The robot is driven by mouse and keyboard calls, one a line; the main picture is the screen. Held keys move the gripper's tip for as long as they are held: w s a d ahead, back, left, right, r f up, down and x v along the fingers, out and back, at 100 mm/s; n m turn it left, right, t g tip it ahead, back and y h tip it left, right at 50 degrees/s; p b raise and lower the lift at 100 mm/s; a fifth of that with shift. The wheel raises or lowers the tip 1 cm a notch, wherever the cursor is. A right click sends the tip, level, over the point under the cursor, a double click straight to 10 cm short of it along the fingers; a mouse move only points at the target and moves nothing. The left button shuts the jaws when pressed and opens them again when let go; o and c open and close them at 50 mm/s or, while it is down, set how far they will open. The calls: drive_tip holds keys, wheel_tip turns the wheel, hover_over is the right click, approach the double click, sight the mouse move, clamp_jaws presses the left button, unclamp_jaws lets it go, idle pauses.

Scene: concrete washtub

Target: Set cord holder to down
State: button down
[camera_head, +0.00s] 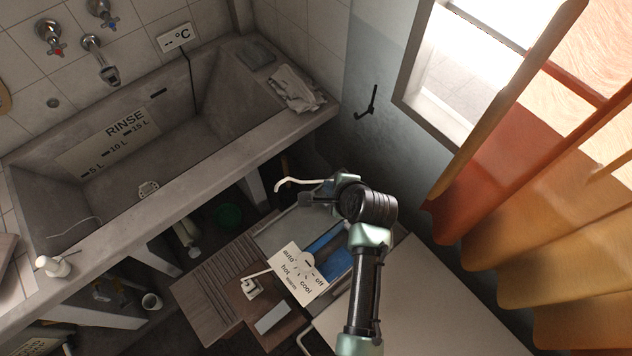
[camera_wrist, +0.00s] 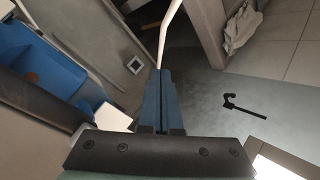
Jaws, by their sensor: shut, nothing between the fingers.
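A black hook-shaped fitting (camera_head: 367,103) is on the blue-grey wall, left of the window; it looks like the cord holder. One end points up and the other slants down to the left. It also shows in the wrist view (camera_wrist: 243,107), right of my fingers and apart from them. My gripper (camera_head: 325,186) is below and left of the hook in the head view, above the machine area. In the wrist view its blue fingers (camera_wrist: 160,98) are together with nothing visible between them. A white curved rod (camera_wrist: 166,30) rises just beyond the fingertips; whether they touch cannot be told.
The concrete washtub (camera_head: 225,150) runs along the left, with a cloth (camera_head: 297,88) on its right end. A machine with a dial panel (camera_head: 302,272) and a wooden slatted board (camera_head: 215,290) stand below. A window and orange curtain (camera_head: 545,215) bound the right.

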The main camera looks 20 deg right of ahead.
sight(312, 182)
drive_tip(key=shift+w+a+f, duration=0.25)
drive_tip(key=shift+w+a, duration=0.3)
drive_tip(key=shift+a, duration=0.1)
drive_tip(key=shift+w+a+f, duration=0.25)
drive_tip(key=shift+w+a, duration=0.25)
drive_tip(key=shift+a, duration=0.1)
drive_tip(key=s+a+f+h, duration=0.1)
drive_tip(key=s+a+f, duration=0.1)
drive_tip(key=a+f, duration=0.2)
drive_tip(key=shift+a+f+t+b, duration=0.35)
drive_tip(key=shift+f+b, duration=0.1)
drive_tip(key=shift+f, duration=0.3)
drive_tip(key=shift+r, duration=0.15)
drive_tip(key=shift+r+p, duration=0.75)
drive_tip(key=shift+p, duration=0.15)
